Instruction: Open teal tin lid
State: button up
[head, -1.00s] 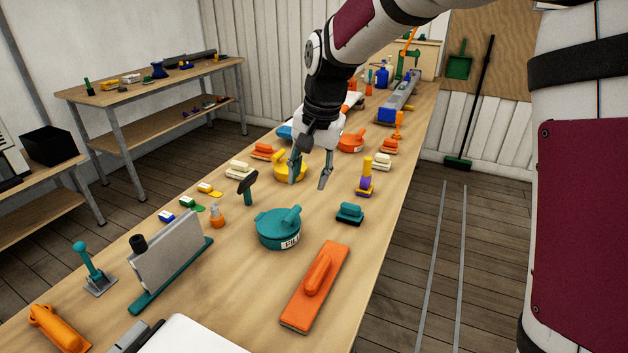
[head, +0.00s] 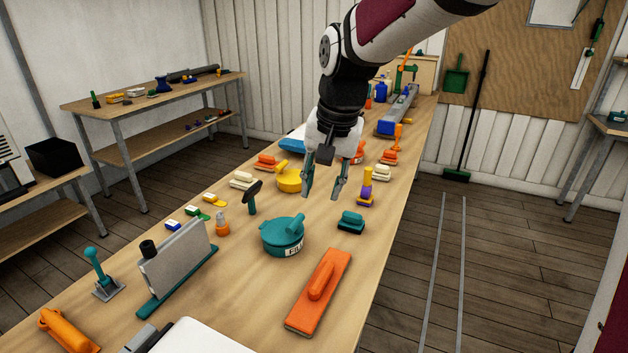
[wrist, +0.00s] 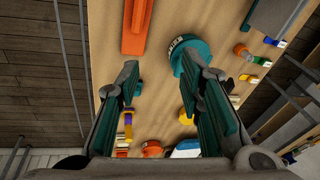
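The teal tin (head: 284,240) stands on the workbench with its lid on. It is round, with a teal bar handle (head: 293,226) across the top and a white label on its side. My gripper (head: 322,192) is open and empty, pointing down above the bench, beyond the tin and apart from it. In the wrist view the tin (wrist: 188,60) shows past my right-hand finger, which hides part of it. The fingertips (wrist: 165,72) are spread wide with nothing between them.
An orange float (head: 319,292) lies right of the tin and a teal-handled brush (head: 351,221) behind it. A hammer (head: 252,197) stands to the left, with an orange bottle (head: 222,223) nearby. A grey upright panel (head: 178,262) stands farther left. Bare bench lies in front of the tin.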

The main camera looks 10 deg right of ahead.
jog(key=shift+f, duration=0.45)
jog(key=c, duration=0.4)
jog(key=f+m+y, duration=0.1)
jog(key=f, duration=0.1)
jog(key=f+m+g+y, duration=0.1)
jog(key=f+m, duration=0.1)
jog(key=f+m+g+y, duration=0.1)
jog(key=f, duration=0.2)
jog(key=shift+w+a+m+y, duration=0.1)
jog(key=shift+a+m+y, duration=0.15)
jog(key=shift+m+y, duration=0.05)
grip_shut()
jog(key=w+d+f+m+t+y, duration=0.2)
jog(key=w+d+f+m, duration=0.1)
jog(key=f+m, duration=0.1)
jog(key=w+d+f+m+t+y, duration=0.2)
jog(key=w+d+f+m, duration=0.1)
jog(key=m, duration=0.3)
jog(key=w+d+f+m+t+y, duration=0.2)
jog(key=w+d+f+m+t, duration=0.1)
jog(key=w+f+m, duration=0.1)
jog(key=shift+w+f+m+p, duration=0.3)
jog(key=shift+f+m, duration=0.45)
jog(key=shift+m, duration=0.15)
jog(key=p+x, duration=0.1)
jog(key=x, duration=0.8)
jog(key=shift+w+a+f, duration=0.15)
jog(key=shift+a, duration=0.15)
